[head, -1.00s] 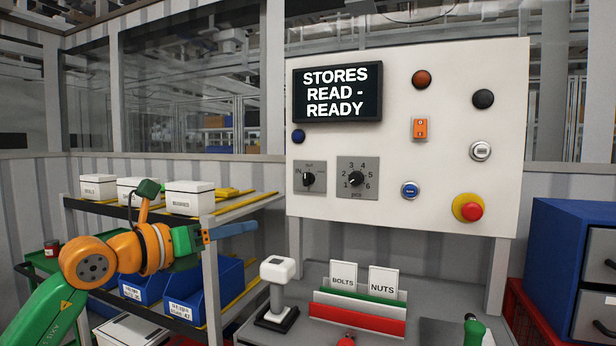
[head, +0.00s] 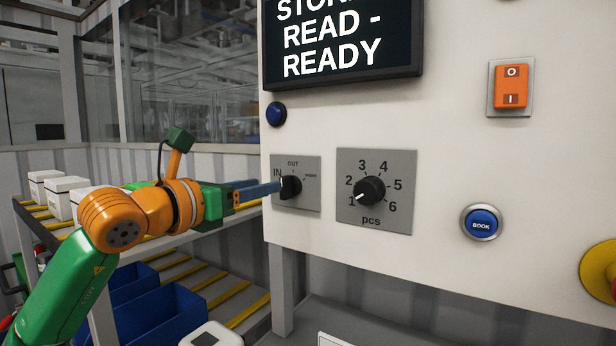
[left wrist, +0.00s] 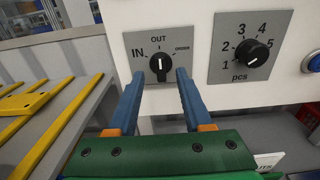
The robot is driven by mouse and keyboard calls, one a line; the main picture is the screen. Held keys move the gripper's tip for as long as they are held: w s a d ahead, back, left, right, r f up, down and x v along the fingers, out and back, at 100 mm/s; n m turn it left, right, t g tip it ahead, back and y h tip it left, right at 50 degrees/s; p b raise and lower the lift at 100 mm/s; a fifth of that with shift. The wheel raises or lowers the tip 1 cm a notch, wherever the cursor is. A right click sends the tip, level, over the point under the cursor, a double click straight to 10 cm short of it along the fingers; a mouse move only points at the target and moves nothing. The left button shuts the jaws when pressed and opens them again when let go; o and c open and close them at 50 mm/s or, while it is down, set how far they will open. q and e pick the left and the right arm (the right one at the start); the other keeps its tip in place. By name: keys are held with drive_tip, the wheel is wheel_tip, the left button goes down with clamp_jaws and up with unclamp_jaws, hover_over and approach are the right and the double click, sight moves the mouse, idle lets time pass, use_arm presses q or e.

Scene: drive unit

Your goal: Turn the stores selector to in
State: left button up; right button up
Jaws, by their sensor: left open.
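My right gripper is not in view.
The pcs dial (head: 370,191) sits just right of the selector. A blue button (head: 276,114) is above it, under the display (head: 340,45) reading READ - READY. The BOOK button (head: 481,222) and orange switch (head: 510,86) are farther right. A shelf with blue bins (head: 165,318) stands lower left.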

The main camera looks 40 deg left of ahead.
sight(282, 178)
use_arm(q)
drive_tip(key=w+p, duration=0.3)
drive_tip(key=w+r+p, duration=0.1)
drive_tip(key=w+p, duration=0.1)
drive_tip(key=shift+w+a, duration=0.25)
drive_tip(key=shift+a, duration=0.05)
drive_tip(key=shift+w+f, duration=0.2)
drive_tip(key=shift+f, duration=0.05)
drive_tip(key=shift+s+r, duration=0.1)
drive_tip(key=shift+s, duration=0.2)
clamp_jaws()
